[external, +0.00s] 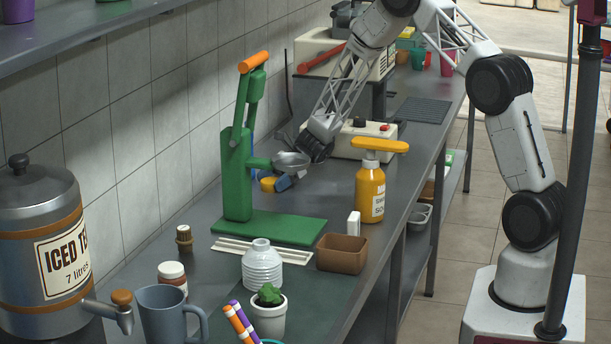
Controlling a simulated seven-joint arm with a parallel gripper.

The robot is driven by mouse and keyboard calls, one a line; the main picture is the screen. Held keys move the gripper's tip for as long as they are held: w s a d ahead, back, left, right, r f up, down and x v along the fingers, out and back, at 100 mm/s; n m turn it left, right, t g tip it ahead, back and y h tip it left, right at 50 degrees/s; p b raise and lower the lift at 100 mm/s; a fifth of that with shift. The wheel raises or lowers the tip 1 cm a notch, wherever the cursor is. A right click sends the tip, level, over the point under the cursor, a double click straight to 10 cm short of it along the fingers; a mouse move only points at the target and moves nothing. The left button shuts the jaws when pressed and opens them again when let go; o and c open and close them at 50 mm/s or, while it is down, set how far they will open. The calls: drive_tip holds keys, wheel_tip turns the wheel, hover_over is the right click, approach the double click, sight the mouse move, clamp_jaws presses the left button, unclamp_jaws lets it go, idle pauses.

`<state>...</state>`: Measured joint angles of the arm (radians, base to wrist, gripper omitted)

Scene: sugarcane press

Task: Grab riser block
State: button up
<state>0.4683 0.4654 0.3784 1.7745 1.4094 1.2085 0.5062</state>
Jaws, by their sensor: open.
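I cannot tell for sure which thing is the riser block. A small blue and yellow piece (284,183) lies on the counter behind the green press (237,180), partly hidden by it. A brown block-like box (342,254) sits on the counter at the front right of the press base. My gripper (314,152) is behind the press, close to its small metal bowl (291,160) and above the blue and yellow piece. The gripper is open, and I see nothing held in it. Its fingertips are small and partly hidden near the bowl.
A yellow pump bottle (370,190) stands right of the press, with a small white piece (353,224) near it. A white ribbed jar (262,266), a potted plant (268,312) and a mug (170,314) crowd the front. A cream machine (362,139) stands behind.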

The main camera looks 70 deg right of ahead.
sight(272, 180)
idle(0.4)
drive_tip(key=c, duration=0.6)
drive_tip(key=shift+r, duration=0.15)
drive_tip(key=shift+r, duration=0.8)
wheel_tip(272, 180, up, 2)
drive_tip(key=s+a, duration=0.1)
drive_tip(key=s, duration=0.4)
drive_tip(key=s+a, duration=0.1)
drive_tip(key=s, duration=0.4)
drive_tip(key=s+a+r, duration=0.1)
drive_tip(key=s+a, duration=0.1)
drive_tip(key=s, duration=0.3)
drive_tip(key=shift+s, duration=0.25)
